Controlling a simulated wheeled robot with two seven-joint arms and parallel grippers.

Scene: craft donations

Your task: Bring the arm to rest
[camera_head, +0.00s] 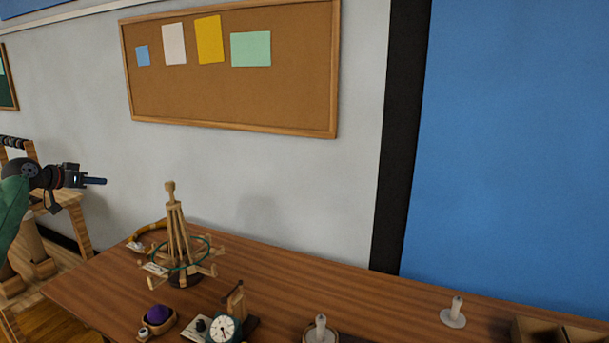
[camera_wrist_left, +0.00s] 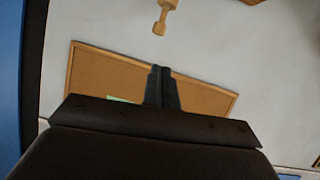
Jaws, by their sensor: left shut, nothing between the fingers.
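My left gripper (camera_head: 96,181) is at the left of the head view, raised in front of the wall and pointing right. It is shut and empty, to the left of and apart from a wooden stand (camera_head: 175,230) on the table. In the left wrist view its two fingers (camera_wrist_left: 160,72) are together, with the cork board behind them. My left arm comes in from the left edge with a green sleeve-like link. My right gripper is not in view.
A brown table (camera_head: 270,285) carries the wooden stand, a dial scale (camera_head: 223,328), a purple ball (camera_head: 158,314) in a small tray, and white spindles (camera_head: 456,308). A cork board (camera_head: 290,100) hangs on the wall. Chairs stand at the far left. The air around the gripper looks free.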

